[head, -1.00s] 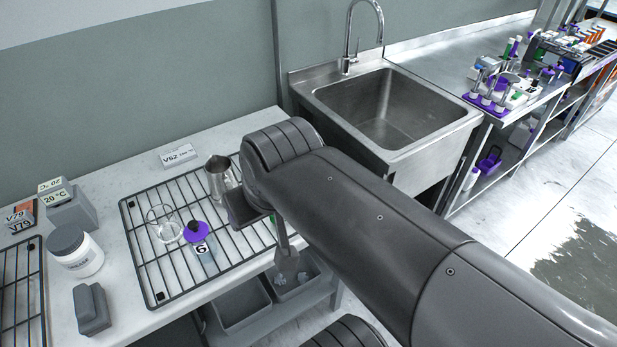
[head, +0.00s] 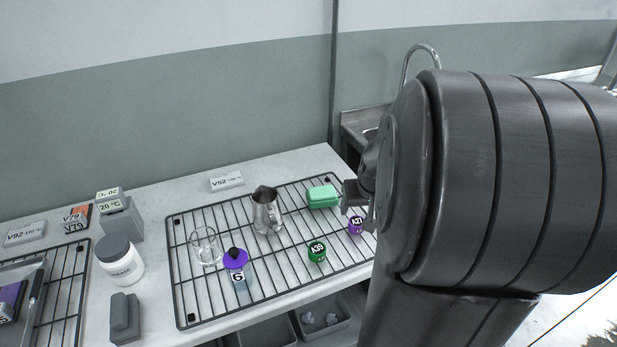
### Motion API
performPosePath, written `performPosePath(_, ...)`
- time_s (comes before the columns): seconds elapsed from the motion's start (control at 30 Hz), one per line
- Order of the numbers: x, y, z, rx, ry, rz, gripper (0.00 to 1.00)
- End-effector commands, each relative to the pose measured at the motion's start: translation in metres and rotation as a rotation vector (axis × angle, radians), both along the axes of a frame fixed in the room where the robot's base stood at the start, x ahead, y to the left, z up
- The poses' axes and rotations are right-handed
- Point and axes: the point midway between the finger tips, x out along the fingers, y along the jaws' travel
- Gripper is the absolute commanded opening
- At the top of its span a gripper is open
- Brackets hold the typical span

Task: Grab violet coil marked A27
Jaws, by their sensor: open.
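The violet coil marked A27 (head: 356,225) lies near the right end of the black wire rack (head: 203,326). Its label faces up toward the camera. A green coil marked A39 (head: 317,251) lies to its left and nearer the front edge. My gripper (head: 362,205) is open and is right by the violet coil, just above and behind it in the picture. My dark arm hides part of the gripper and the rack's right end. I cannot tell whether the fingers touch the coil.
On the rack are a green block (head: 322,197), a metal pitcher (head: 266,212), a glass beaker (head: 206,247) and a purple-capped bottle (head: 235,260). A white jar (head: 121,261) stands left of the rack. A sink (head: 352,122) lies behind my arm.

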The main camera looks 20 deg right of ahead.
Motion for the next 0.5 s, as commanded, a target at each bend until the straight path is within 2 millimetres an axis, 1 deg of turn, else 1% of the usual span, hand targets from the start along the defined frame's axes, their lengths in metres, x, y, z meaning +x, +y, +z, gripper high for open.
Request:
performPosePath(0.03, 0.000, -0.006, -0.004, 0.002, 0.001, -0.009, 0.67)
performPosePath(0.1, 0.001, -0.009, -0.008, 0.003, 0.002, -0.013, 0.67)
performPosePath(0.17, 0.003, -0.011, -0.013, 0.005, 0.004, -0.013, 0.67)
performPosePath(0.4, 0.015, -0.014, -0.043, 0.005, 0.004, -0.013, 0.67)
performPosePath(0.5, 0.019, -0.016, -0.052, 0.003, 0.003, -0.013, 0.67)
